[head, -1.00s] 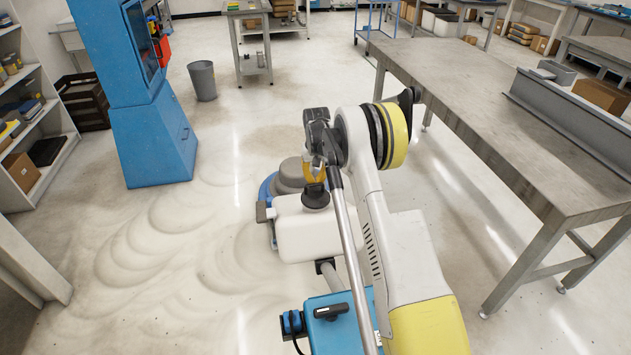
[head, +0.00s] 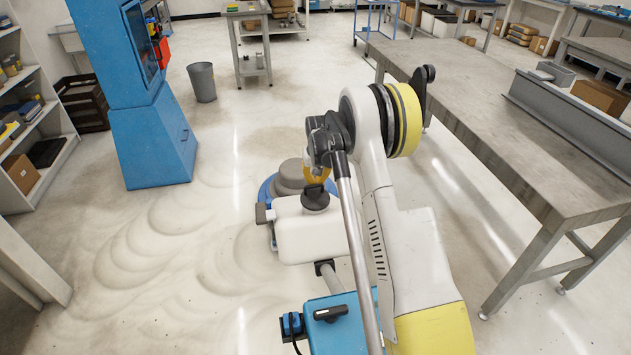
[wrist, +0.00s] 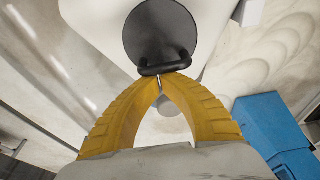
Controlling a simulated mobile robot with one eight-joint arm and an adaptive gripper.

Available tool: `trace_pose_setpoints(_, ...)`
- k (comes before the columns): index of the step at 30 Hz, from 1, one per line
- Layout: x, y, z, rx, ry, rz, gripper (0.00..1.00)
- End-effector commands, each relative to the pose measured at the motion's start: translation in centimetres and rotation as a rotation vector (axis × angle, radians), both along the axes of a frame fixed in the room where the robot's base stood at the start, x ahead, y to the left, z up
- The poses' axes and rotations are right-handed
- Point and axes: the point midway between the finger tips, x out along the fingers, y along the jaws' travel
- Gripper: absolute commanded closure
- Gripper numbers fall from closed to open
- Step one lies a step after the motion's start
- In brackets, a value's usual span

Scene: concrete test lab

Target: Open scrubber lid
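The scrubber's white tank (head: 300,235) stands on the floor in the head view, with its round black lid (head: 315,200) on top. In the wrist view the lid (wrist: 160,30) is a dark disc with a loop handle (wrist: 165,69) on its near edge. The lid looks down on the tank.
A long metal table (head: 480,105) stands to the right of my arm. A blue cabinet (head: 155,140) and a grey bin (head: 201,82) are at the left. The floor left of the scrubber is clear.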

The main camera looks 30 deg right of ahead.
Motion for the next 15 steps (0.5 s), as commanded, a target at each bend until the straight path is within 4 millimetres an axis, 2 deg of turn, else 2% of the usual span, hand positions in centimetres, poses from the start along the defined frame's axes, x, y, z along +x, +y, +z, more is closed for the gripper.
trace_pose_setpoints(5, -0.9, 0.3, 1.1, -0.029, -0.099, 0.0, 1.0)
trace_pose_setpoints(13, -2.8, 0.8, 3.0, -0.027, -0.093, 0.0, 1.0)
trace_pose_setpoints(15, -3.5, 1.0, 3.3, -0.045, -0.158, 0.0, 1.0)
